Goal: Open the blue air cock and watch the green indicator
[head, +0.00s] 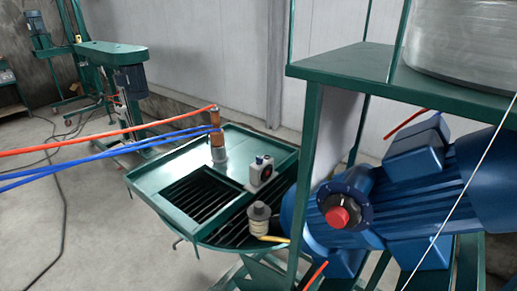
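I cannot make out a blue air cock or a lit green indicator for certain. A small pale box with a dark round face (262,171) stands on the green tray table (155,177). A brown and grey upright fitting (218,146) stands behind it, where an orange hose (110,133) and blue hoses (105,155) meet it. A large blue ribbed motor (400,208) fills the right side, with a red knob (338,217) on a dark round hub at its near end. Neither of my grippers is in view.
A green frame with a shelf (345,62) stands at the right and carries a grey drum (460,45). Slatted openings and a pale cylindrical fitting (259,216) are on the table's near side. Green machines (110,52) stand behind left. Concrete floor at left is mostly clear, with dark cables.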

